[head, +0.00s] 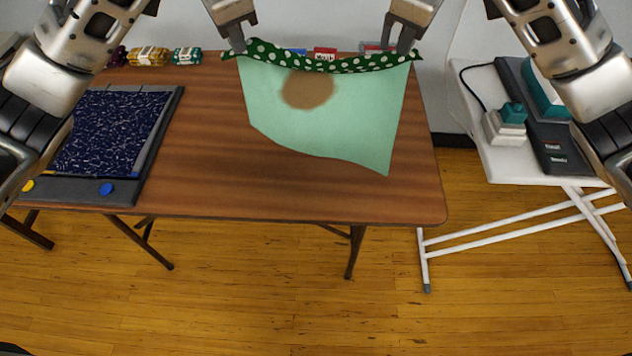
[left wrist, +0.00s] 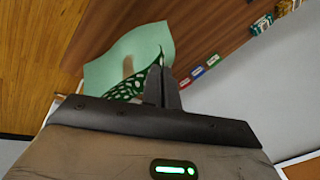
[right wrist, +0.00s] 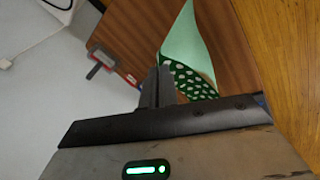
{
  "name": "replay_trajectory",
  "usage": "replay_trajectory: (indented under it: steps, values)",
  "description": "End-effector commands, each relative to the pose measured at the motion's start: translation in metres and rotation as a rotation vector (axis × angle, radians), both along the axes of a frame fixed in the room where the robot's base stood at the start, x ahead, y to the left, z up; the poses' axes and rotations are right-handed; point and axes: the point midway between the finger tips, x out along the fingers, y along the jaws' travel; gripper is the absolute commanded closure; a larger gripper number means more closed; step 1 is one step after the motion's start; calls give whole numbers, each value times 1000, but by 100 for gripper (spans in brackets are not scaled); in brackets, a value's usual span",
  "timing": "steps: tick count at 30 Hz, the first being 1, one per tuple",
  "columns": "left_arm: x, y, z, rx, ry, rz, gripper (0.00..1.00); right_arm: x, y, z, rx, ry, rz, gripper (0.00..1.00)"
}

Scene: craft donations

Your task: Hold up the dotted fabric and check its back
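The dotted fabric (head: 330,125) hangs spread between my two grippers, above the brown table. Its plain pale green back faces the head view, with a brown stain (head: 308,90) in the upper middle. A green edge with white dots folds over along the top. My left gripper (head: 239,50) is shut on the top left corner, and my right gripper (head: 389,50) is shut on the top right corner. In the left wrist view the fabric (left wrist: 145,45) and stain also show. In the right wrist view only part of the fabric (right wrist: 185,45) shows.
The brown table (head: 215,150) holds a grey board (head: 173,105) with dark blue patterned fabric (head: 108,125) at left. Yarn bundles (head: 148,56) and small labelled containers (head: 325,54) line the back. A white ironing board (head: 500,165) stands at right, carrying a dark tray and teal items.

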Motion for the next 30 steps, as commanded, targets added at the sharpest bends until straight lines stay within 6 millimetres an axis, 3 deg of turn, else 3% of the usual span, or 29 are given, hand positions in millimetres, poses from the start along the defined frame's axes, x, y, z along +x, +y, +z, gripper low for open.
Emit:
replay_trajectory:
  steps: [20,23,30]
  values:
    - [0,0,0,0,0,0,100,0,0,0,1,0,0,100]
    - [1,1,10,1,-4,-1,100,1,0,10,0,-4,0,100]
    - [1,1,58,1,-6,3,100,1,-1,58,-1,-6,-3,100]
